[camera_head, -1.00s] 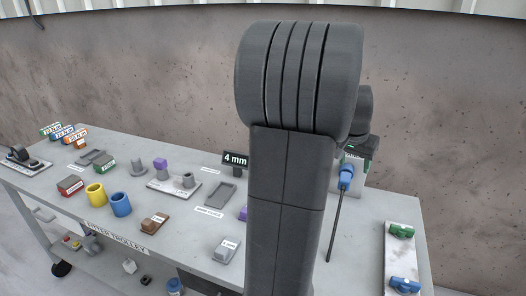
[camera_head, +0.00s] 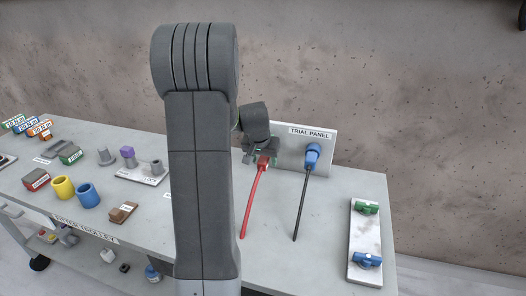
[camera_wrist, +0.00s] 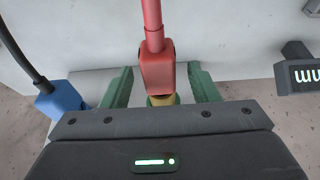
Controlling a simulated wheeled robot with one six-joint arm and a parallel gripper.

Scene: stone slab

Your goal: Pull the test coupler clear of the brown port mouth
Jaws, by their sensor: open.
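A red coupler (camera_head: 264,162) with a red cable sits at the trial panel (camera_head: 322,148), below my gripper (camera_head: 261,153) in the head view. In the wrist view the red coupler (camera_wrist: 157,68) lies between the two green fingers of my gripper (camera_wrist: 163,80). The fingers are open, with a gap visible on each side of it. A tan-yellow ring (camera_wrist: 162,100) shows at the coupler's end, partly hidden by my gripper body. I cannot tell how deep the coupler sits in the port.
A blue coupler (camera_head: 312,155) with a black cable is on the panel to the right; it also shows in the wrist view (camera_wrist: 60,100). A white plate (camera_head: 365,235) with green and blue fittings lies at right. Yellow (camera_head: 62,188) and blue cups (camera_head: 88,195) stand left. My arm hides mid-table.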

